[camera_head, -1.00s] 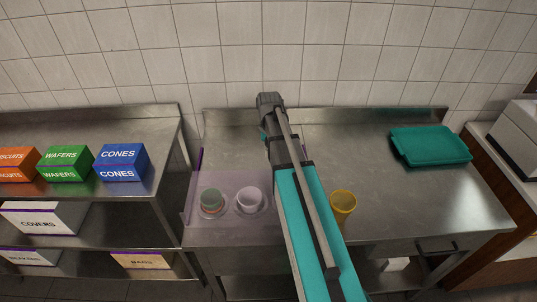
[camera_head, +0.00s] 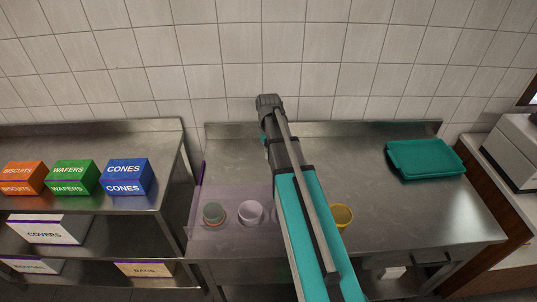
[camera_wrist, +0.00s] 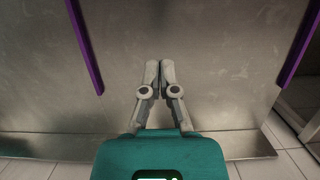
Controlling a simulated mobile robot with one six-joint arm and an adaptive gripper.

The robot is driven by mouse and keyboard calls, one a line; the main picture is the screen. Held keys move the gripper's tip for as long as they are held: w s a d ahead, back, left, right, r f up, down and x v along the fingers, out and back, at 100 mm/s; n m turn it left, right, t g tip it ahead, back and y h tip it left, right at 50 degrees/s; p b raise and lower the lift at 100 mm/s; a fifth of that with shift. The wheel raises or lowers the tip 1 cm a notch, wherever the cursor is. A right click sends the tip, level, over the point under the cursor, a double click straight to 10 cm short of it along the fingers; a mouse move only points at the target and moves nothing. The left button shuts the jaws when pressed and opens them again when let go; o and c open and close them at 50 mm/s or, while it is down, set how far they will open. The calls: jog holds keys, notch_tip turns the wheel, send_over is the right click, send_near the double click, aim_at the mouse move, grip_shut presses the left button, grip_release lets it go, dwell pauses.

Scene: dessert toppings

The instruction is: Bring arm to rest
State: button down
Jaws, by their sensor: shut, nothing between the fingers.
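My arm stretches across the head view from the bottom right up toward the tiled wall. My gripper (camera_wrist: 160,66) shows in the wrist view with its two fingers together and nothing between them. Below it is a plain metal surface with purple strips (camera_wrist: 84,45) at the left and right. In the head view the gripper's fingers are hidden and only the arm's dark far end shows. The arm covers part of the steel counter (camera_head: 370,170).
On the counter, a green-and-red cup (camera_head: 213,214) and a pale cup (camera_head: 251,212) stand left of my arm. A yellow cup (camera_head: 342,215) stands close to its right. A teal tray (camera_head: 425,158) lies further right. Boxes of cones (camera_head: 125,177), wafers (camera_head: 73,177) and biscuits (camera_head: 22,178) fill the left shelf.

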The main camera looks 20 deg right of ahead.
jog(key=n+t+h, duration=0.1)
jog(key=n+t, duration=0.2)
jog(key=n, duration=0.2)
send_over(243, 204)
jog(key=shift+a+f, duration=0.15)
jog(key=shift+f, duration=0.15)
dwell(1.1)
